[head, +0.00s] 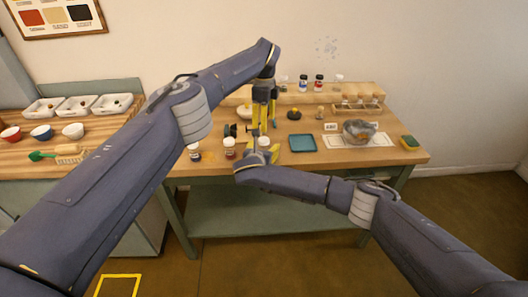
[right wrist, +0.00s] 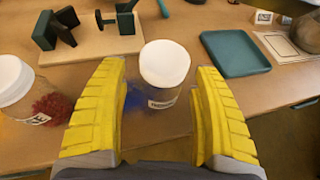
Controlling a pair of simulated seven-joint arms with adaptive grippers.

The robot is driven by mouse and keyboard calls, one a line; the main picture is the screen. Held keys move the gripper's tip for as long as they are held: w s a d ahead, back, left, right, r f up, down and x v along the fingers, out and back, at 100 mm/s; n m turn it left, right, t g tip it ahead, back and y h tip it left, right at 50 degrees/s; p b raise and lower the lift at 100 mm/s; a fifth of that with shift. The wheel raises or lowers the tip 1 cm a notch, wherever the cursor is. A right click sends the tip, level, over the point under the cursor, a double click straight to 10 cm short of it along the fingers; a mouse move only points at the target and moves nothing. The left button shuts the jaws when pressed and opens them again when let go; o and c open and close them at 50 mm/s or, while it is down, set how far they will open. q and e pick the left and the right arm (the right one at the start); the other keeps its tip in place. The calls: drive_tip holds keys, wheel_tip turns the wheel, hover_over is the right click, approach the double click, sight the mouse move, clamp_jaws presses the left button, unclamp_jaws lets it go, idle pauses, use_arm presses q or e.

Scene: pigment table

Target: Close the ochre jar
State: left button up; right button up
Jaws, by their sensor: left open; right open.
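Several small white-lidded jars stand along the table's front. A jar (right wrist: 165,76) with a white lid and a partly readable label stands between the fingers of my right gripper (right wrist: 163,66), with blue powder on the table beside it. The fingers are open on either side, apart from it. A jar of red pigment (right wrist: 48,104), also white-lidded, stands to the left; it shows in the head view (head: 229,149). Another jar (head: 194,152) stands farther left, its contents too small to tell. I cannot tell which jar is ochre. My left gripper (head: 262,122) is open, pointing down behind the jars.
A teal tray (head: 302,143) lies right of the jars, then a bowl (head: 360,131) on a white sheet. A dark green stand (right wrist: 78,27) sits on a wooden board behind the jars. A raised shelf (head: 300,96) with small bottles runs along the back.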

idle(0.3)
clamp_jaws()
use_arm(q)
drive_tip(key=shift+s+d, duration=0.1)
drive_tip(key=shift+d, duration=0.05)
drive_tip(key=shift+c, duration=0.9)
drive_tip(key=shift+d, duration=0.15)
drive_tip(key=shift+n, duration=1.2)
drive_tip(key=n, duration=0.4)
drive_tip(key=shift+r, duration=0.15)
drive_tip(key=n, duration=0.7)
drive_tip(key=shift+a+r, duration=0.1)
drive_tip(key=shift+a, duration=0.2)
use_arm(e)
drive_tip(key=shift+f, duration=0.1)
